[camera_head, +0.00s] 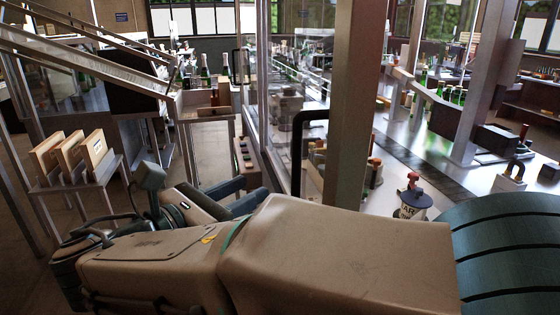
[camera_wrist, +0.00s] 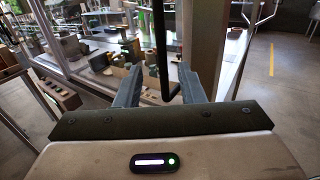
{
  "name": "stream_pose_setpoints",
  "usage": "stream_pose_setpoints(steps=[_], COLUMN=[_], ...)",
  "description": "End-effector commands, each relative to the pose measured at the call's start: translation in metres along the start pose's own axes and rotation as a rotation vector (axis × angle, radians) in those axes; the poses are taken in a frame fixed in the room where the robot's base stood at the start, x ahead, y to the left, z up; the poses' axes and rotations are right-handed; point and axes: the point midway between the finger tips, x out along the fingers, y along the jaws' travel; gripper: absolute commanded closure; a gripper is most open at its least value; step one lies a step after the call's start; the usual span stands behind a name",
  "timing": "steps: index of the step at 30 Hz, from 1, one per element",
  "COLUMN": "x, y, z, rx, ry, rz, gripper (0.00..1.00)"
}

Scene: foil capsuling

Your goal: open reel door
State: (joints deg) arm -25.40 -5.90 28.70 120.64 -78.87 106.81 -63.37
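The reel door appears to be the glazed panel (camera_head: 283,85) in a metal frame, left of a thick post in the head view. A black bar handle (camera_head: 298,135) stands upright there, its top bent toward the post. In the wrist view the handle (camera_wrist: 161,45) runs down between my two fingers and hooks at its lower end. My gripper (camera_head: 252,190) is open, its blue-grey fingers apart. In the wrist view my gripper (camera_wrist: 158,82) shows no finger touching the handle. Whether the handle lies within finger depth, I cannot tell. The door looks shut.
The thick post (camera_head: 355,100) stands just right of the handle. A rack with wooden boxes (camera_head: 70,155) is at the left. A red-topped device (camera_head: 412,195) sits on the bench beyond my arm. Open floor (camera_wrist: 275,75) shows at the right in the wrist view.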

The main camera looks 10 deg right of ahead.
Motion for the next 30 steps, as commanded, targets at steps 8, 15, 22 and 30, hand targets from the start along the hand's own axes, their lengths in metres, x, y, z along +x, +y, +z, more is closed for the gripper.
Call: stream_pose_setpoints(steps=[8, 15, 22, 30], x=[0.058, 0.104, 0.126, 0.128], y=[-0.002, -0.002, -0.002, -0.002], z=[0.001, 0.0, -0.001, -0.001], rx=[0.001, 0.001, 0.002, 0.002], ry=[0.002, 0.003, 0.004, 0.004], rz=[-0.006, -0.007, -0.006, -0.006], gripper=[0.65, 0.65, 0.65, 0.65])
